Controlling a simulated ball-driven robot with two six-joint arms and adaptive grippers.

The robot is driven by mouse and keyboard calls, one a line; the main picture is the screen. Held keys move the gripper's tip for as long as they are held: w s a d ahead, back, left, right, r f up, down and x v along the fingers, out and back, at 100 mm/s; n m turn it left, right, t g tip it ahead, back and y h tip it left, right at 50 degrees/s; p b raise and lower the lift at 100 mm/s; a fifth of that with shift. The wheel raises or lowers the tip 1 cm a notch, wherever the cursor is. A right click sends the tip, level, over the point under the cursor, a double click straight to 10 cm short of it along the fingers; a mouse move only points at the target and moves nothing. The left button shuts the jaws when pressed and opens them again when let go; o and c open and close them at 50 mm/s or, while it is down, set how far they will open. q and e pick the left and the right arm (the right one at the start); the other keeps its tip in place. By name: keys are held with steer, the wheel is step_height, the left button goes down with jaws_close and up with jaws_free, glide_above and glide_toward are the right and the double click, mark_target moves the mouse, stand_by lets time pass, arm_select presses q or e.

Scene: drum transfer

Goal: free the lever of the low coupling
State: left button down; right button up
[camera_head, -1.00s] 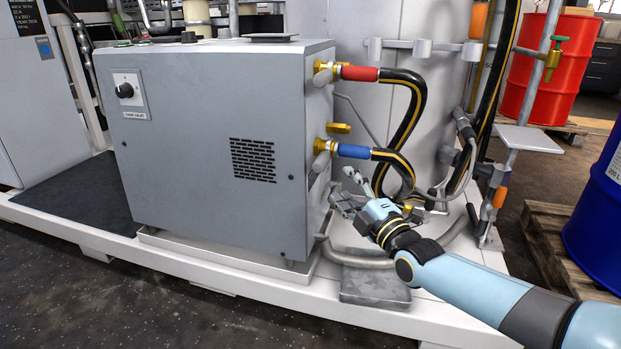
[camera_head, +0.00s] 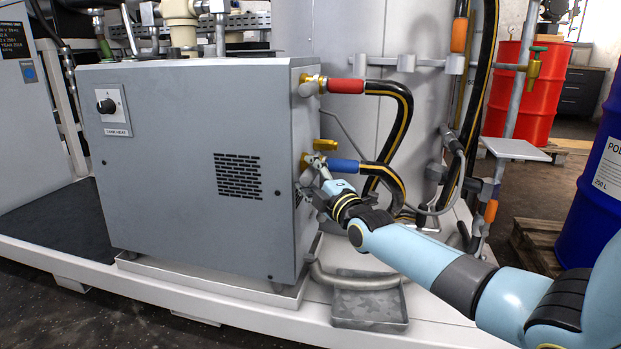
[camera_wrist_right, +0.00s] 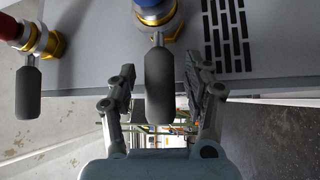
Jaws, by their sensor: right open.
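The low coupling (camera_head: 309,161) is a brass fitting with a blue sleeve (camera_head: 344,166) on the right side of the grey cabinet. A hose with a yellow stripe runs from it. In the right wrist view its dark grey lever (camera_wrist_right: 159,85) hangs below the brass collar (camera_wrist_right: 158,14). My right gripper (camera_wrist_right: 160,70) is open, with one finger on each side of the lever and a gap on both sides. In the head view my right gripper (camera_head: 316,190) is just below the coupling and partly hides the lever. My left gripper is not in view.
The upper coupling with a red sleeve (camera_head: 346,86) sits above; its own lever (camera_wrist_right: 28,92) shows at left in the wrist view. A brass valve handle (camera_head: 326,145) is close above the blue sleeve. A flat grey tray (camera_head: 370,308) lies below.

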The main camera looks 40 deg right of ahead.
jaws_close()
steer(key=shift+f, duration=0.1)
stand_by(0.3)
